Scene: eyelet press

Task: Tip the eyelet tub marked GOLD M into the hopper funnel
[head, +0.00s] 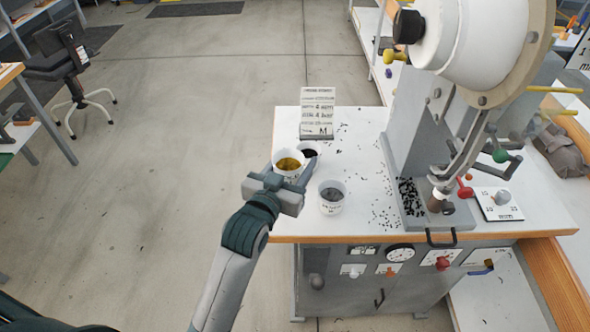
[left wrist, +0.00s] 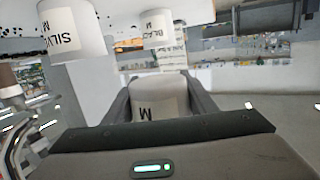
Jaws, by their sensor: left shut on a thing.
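My left gripper (head: 289,172) is shut on a white tub (head: 288,166) with gold-coloured contents, over the left edge of the press table. In the left wrist view the tub (left wrist: 159,98) sits between the fingers, and an upside-down M shows on its label. A tub with dark contents (head: 311,150), labelled BLACK in the left wrist view (left wrist: 155,30), stands just behind it. A tub with grey contents (head: 332,198), labelled SILVER in the left wrist view (left wrist: 72,32), stands to its right. I cannot clearly make out the hopper funnel. My right gripper is not in view.
A printed card (head: 318,108) ending in M stands at the table's back left. The large press (head: 470,50) fills the right side. Small dark bits lie scattered on the white table (head: 290,225). A control panel (head: 400,256) is on the front. Open floor lies to the left.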

